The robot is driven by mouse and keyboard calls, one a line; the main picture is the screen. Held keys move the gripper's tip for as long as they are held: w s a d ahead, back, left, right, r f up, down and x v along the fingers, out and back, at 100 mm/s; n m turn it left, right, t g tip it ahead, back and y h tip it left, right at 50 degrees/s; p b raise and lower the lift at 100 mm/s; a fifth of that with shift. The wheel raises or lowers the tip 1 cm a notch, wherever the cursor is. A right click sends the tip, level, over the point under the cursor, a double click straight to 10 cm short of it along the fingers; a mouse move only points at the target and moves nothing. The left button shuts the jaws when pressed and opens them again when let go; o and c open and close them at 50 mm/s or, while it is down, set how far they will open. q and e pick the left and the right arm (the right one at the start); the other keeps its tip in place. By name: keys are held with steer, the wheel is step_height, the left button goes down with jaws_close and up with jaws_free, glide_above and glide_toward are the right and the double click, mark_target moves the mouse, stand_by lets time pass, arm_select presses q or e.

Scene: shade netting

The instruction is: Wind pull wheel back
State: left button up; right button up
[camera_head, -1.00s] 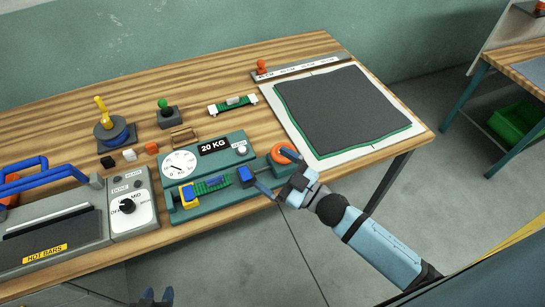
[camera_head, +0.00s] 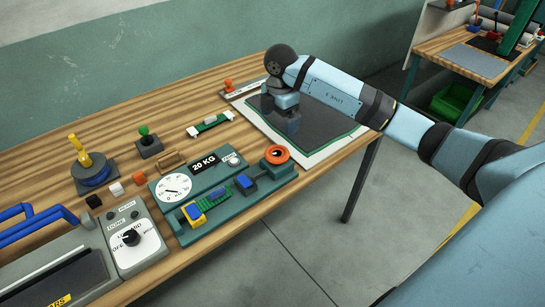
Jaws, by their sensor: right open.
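The orange pull wheel (camera_head: 277,154) sits at the right end of the teal pull tester (camera_head: 215,208), near the bench's front edge. A blue clamp (camera_head: 245,183) and a yellow-and-blue clamp (camera_head: 193,213) stand on the tester, with a green strip (camera_head: 216,199) between them. The tester has a white dial (camera_head: 174,188) and a "20 KG" sign. My right gripper (camera_head: 291,125) points down over the dark netting sheet, behind and apart from the wheel. It is open; its fingertips are hard to make out against the dark sheet. My left gripper is not in view.
The dark netting sheet (camera_head: 325,118) lies on a pale board at the right. A hot-bar machine (camera_head: 136,238) with blue handles stands at the left. Small coloured blocks, a green-knobbed switch (camera_head: 148,141) and a yellow-levered turntable (camera_head: 91,172) sit behind the tester.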

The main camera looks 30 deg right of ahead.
mark_target(279, 151)
step_height(279, 151, down, 13)
steer(key=shift+d+r+p, duration=0.15)
steer(key=shift+p, duration=0.6)
steer(key=shift+f, duration=0.55)
steer(key=c, duration=0.8)
